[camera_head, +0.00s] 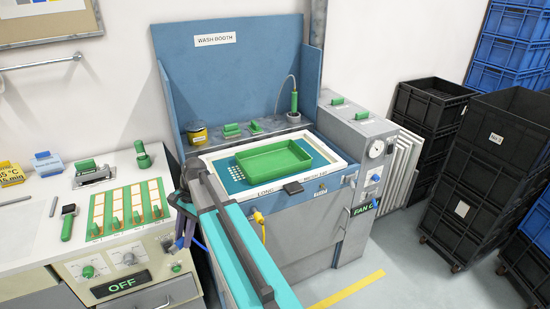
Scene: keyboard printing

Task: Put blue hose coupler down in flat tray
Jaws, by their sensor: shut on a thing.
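My teal and dark grey arm reaches up from the bottom edge in front of the wash booth. My gripper (184,228) seems to be at the far left end of the arm, beside the booth's left front corner, pointing down. It is shut on a small bluish thing, which I take to be the blue hose coupler; its outline is too small and partly hidden to make out. A shallow green tray (273,159) lies in the wash booth's basin, to the right of the gripper and apart from it. It looks empty. I cannot tell for sure whether it is the flat tray.
The wash booth (230,95) has a tall blue back panel. A yellow jar (197,133) and green parts stand on its rear ledge. Black crates (505,135) stack at right.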

